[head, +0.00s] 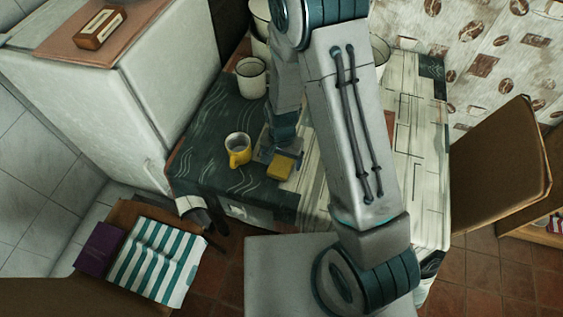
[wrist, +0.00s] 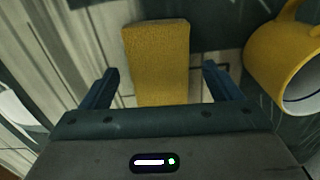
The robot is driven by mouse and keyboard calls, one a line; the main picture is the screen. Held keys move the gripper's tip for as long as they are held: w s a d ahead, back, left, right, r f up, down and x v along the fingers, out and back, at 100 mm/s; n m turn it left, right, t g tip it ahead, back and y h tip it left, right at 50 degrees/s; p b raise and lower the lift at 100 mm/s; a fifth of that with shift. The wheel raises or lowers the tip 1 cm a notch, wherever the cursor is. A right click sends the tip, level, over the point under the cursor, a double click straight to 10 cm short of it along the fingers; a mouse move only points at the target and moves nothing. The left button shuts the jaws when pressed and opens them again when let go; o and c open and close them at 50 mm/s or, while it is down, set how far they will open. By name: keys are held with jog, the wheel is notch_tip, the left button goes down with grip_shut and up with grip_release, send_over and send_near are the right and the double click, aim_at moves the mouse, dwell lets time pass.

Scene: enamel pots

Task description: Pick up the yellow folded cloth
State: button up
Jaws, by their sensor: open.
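The yellow folded cloth (head: 281,167) is a small yellow block on the table, near the edge between the dark patterned cover and the pale wooden-looking part. In the wrist view the cloth (wrist: 157,62) is upright in the picture, and its lower end lies between the two fingers. My gripper (wrist: 159,88) is open, with one blue finger on each side of the cloth and a gap on both sides. In the head view my gripper (head: 280,153) is at the cloth, partly hidden by my arm. Whether the fingers are level with the cloth is hard to tell.
A white enamel mug (head: 251,79) stands farther back. A chair with a striped cloth (head: 153,262) and a brown chair (head: 500,168) flank the table.

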aim_at(283, 160)
jog(key=shift+f, duration=0.65)
jog(key=c, duration=1.1)
jog(key=shift+r, duration=0.15)
jog(key=shift+r, duration=0.45)
jog(key=r, duration=0.3)
jog(key=shift+w+d+r+b, duration=0.1)
jog(key=shift+w+d+b, duration=0.1)
jog(key=shift+b, duration=0.2)
jog(key=w+d+r, duration=0.2)
jog(key=d, duration=0.1)
jog(key=w+d+r+b, duration=0.1)
jog(key=w+d+r, duration=0.1)
jog(key=d, duration=0.1)
jog(key=w+d+r, duration=0.2)
jog(key=d, duration=0.1)
jog(key=shift+w+r+b, duration=0.35)
